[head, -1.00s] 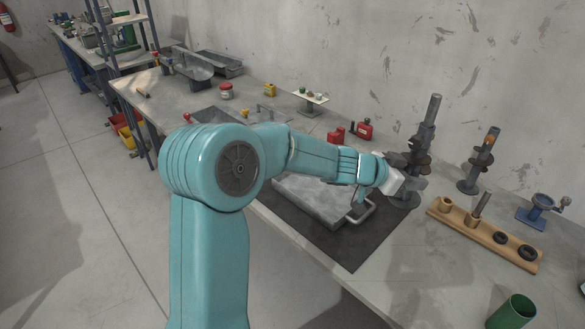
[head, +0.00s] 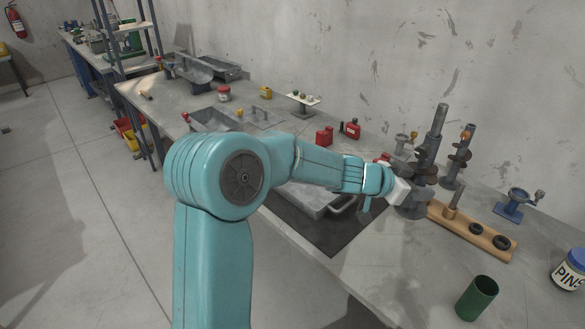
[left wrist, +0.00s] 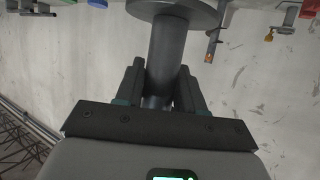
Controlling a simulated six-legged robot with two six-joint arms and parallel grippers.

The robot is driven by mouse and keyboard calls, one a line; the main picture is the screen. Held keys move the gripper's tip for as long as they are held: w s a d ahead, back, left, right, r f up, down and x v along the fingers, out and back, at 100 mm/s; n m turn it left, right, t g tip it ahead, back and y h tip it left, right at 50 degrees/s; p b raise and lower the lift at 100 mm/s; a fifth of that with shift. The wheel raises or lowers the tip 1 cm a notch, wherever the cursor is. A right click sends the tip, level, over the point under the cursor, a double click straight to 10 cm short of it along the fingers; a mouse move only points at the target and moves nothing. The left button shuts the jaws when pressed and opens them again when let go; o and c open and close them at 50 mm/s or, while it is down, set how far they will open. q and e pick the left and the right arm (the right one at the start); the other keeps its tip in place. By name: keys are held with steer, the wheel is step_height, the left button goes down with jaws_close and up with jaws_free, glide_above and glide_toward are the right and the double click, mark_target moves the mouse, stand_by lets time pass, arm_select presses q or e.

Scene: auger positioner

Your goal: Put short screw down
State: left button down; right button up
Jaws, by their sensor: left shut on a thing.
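My left gripper (head: 408,196) is shut around the grey shaft of a dark, flanged screw (head: 437,125), which I take for the short screw. The screw stands upright, leaning slightly right in the head view. Its lower part is partly hidden by the gripper, and I cannot tell whether it touches the bench. In the left wrist view, the smooth grey shaft (left wrist: 168,50) sits between both fingers (left wrist: 160,92), with a wide disc beyond them. My right gripper is not in view.
A similar post (head: 460,155) with an orange part stands just behind. A wooden rack (head: 485,236) with a peg and black rings lies to the right. A metal tray (head: 318,198) is left, on a dark mat (head: 330,240). A green cup (head: 477,298) stands nearer.

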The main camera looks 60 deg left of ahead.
arm_select(q)
steer(key=shift+d+r, duration=0.1)
steer(key=shift+r, duration=0.1)
steer(key=shift+w+a+f+b, duration=0.15)
steer(key=shift+f+b, duration=1.85)
steer(key=shift+f, duration=3.1)
steer(key=shift+s+a+f+b, duration=0.15)
steer(key=shift+f+b, duration=1.85)
steer(key=shift+f, duration=3.05)
steer(key=shift+r, duration=0.1)
steer(key=c, duration=1.1)
jaws_free()
steer(key=shift+f, duration=0.4)
steer(key=o, duration=0.4)
steer(key=shift+d, duration=0.1)
steer(key=shift+s+r, duration=0.1)
